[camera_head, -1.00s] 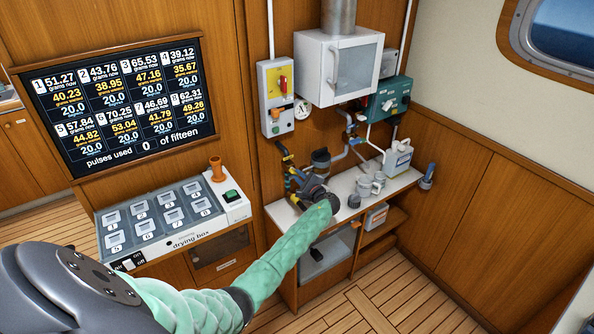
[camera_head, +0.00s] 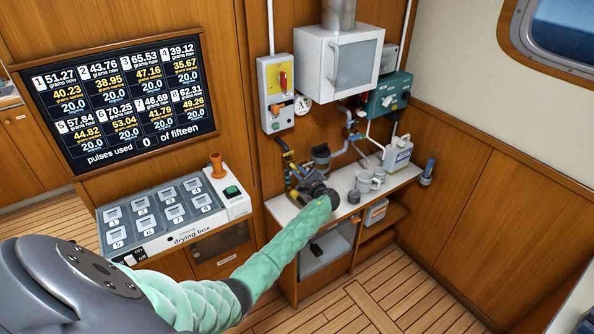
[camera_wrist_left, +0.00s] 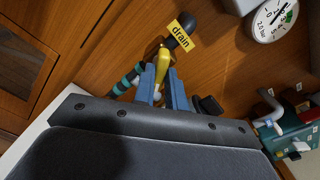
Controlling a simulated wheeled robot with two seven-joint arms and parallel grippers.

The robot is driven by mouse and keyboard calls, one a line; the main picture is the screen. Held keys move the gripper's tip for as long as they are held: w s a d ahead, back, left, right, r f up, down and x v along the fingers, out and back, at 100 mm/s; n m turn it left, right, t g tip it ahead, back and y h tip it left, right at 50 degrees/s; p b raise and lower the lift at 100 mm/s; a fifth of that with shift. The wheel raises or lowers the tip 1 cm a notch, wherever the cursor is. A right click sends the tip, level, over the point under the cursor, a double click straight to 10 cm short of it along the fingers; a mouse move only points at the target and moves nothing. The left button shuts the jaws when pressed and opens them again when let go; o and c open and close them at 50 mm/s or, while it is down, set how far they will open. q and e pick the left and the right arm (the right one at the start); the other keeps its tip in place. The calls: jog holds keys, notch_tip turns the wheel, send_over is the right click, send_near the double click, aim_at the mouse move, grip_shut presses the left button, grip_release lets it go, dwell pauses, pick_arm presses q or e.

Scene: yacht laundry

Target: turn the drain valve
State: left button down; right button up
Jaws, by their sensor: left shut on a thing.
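The drain valve's yellow lever (camera_wrist_left: 163,62) shows in the left wrist view, beside a yellow tag reading "drain" (camera_wrist_left: 181,33) on a dark pipe. My left gripper (camera_wrist_left: 161,88) has its two blue fingers closed around the lower part of this lever. In the head view, my left gripper (camera_head: 299,184) is at the left end of the white bench, by the pipework, and my green-sleeved arm and wrist hide much of the valve. My right gripper is not in view.
The bench (camera_head: 345,200) holds mugs (camera_head: 363,181) and a white jug (camera_head: 397,154). A white cabinet (camera_head: 338,66) and a teal box (camera_head: 388,95) hang above. The drying box (camera_head: 170,214) stands left of the bench. The floor in front is clear.

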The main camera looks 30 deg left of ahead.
pick_arm(q)
jog(key=shift+f+m, duration=0.1)
jog(key=shift+m, duration=1.5)
jog(key=shift+d+m, duration=0.1)
jog(key=shift+m, duration=1.6)
jog(key=c, duration=1.6)
grip_release()
jog(key=shift+o, duration=0.2)
jog(key=v, duration=0.5)
